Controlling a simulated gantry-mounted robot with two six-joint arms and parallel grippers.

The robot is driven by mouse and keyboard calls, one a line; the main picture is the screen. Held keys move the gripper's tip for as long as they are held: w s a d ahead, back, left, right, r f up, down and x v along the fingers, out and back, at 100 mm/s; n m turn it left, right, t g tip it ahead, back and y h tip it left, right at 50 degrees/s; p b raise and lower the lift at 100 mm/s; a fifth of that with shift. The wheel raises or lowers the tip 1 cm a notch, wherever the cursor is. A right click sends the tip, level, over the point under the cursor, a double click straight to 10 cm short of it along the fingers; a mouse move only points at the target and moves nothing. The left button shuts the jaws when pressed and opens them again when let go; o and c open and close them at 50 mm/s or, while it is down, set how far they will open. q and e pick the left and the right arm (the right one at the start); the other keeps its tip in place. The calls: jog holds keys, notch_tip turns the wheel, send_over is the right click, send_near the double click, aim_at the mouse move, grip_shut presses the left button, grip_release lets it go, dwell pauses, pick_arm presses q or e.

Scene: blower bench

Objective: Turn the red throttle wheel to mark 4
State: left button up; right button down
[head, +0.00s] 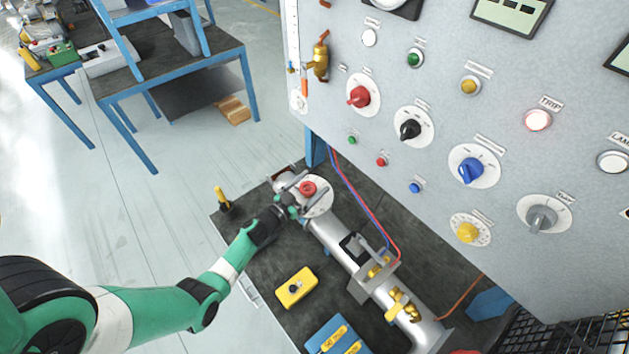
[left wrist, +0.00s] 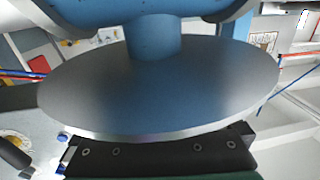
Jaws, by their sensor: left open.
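The red throttle wheel (head: 307,188) sits on a round white dial (head: 320,207) at the upper end of the grey pipe. The marks on the dial are too small to read. My left gripper (head: 288,203) is open, close beside the wheel on its left and near side. I cannot tell whether it touches the wheel. In the left wrist view a large grey-blue round disc (left wrist: 160,85) with a short stem fills the middle, just above a dark part of my gripper. The red wheel cannot be made out there. My right gripper is not in view.
The grey panel (head: 450,120) with knobs and lamps rises behind the pipe. Red and blue cables (head: 362,205) run down beside the pipe.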

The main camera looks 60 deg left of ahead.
aim_at(301, 193)
pick_arm(q)
jog(key=p+v, duration=0.2)
jog(key=v, duration=0.7)
jog(key=shift+s+r+p, duration=0.1)
jog(key=shift+r+p, duration=0.05)
jog(key=shift+p, duration=0.25)
jog(key=shift+s+d, duration=0.2)
jog(key=shift+s, duration=0.3)
